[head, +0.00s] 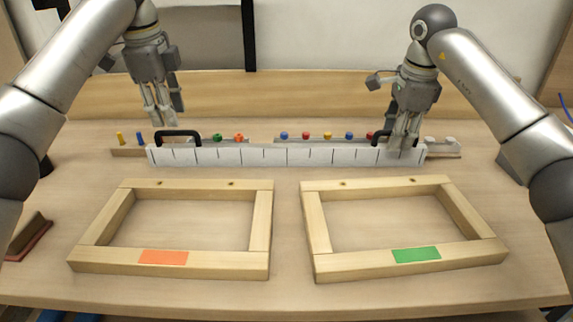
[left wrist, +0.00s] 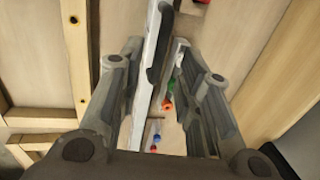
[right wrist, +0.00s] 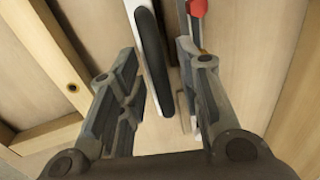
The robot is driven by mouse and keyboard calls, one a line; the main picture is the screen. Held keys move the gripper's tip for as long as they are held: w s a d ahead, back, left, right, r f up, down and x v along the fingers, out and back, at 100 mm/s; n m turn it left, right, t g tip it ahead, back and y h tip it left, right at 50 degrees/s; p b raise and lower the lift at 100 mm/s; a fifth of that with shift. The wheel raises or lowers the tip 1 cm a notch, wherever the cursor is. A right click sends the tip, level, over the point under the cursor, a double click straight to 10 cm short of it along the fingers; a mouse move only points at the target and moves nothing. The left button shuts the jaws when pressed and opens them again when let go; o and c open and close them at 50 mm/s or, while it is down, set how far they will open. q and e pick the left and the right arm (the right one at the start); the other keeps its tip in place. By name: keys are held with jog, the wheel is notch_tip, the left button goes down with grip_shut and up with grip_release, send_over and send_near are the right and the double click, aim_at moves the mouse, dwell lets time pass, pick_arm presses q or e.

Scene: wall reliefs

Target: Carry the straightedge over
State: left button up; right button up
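The straightedge (head: 285,156) is a long white bar with dark tick marks and a black handle near each end. It stands on the table behind two wooden frames. My left gripper (head: 168,117) is open above the left handle (head: 178,132); in the left wrist view this handle (left wrist: 158,55) lies between the spread fingers, touching neither. My right gripper (head: 402,144) is open and lower, at the right handle (head: 381,133), which it partly hides. In the right wrist view that handle (right wrist: 153,62) runs between the open fingers with gaps on both sides.
A wooden rack (head: 128,152) with coloured pegs and knobs runs behind the straightedge. In front lie a left frame with an orange patch (head: 163,258) and a right frame with a green patch (head: 416,255), a narrow gap between them. A dark red-edged block (head: 30,238) sits far left.

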jog(key=shift+r, duration=0.2)
pick_arm(q)
jog(key=r, duration=0.2)
jog(key=s+r, duration=0.1)
jog(key=r, duration=0.2)
jog(key=shift+r, duration=0.1)
pick_arm(e)
notch_tip(320, 180, up, 11)
jog(key=s, duration=0.2)
jog(key=shift+s+r, duration=0.15)
jog(key=shift+r, duration=0.05)
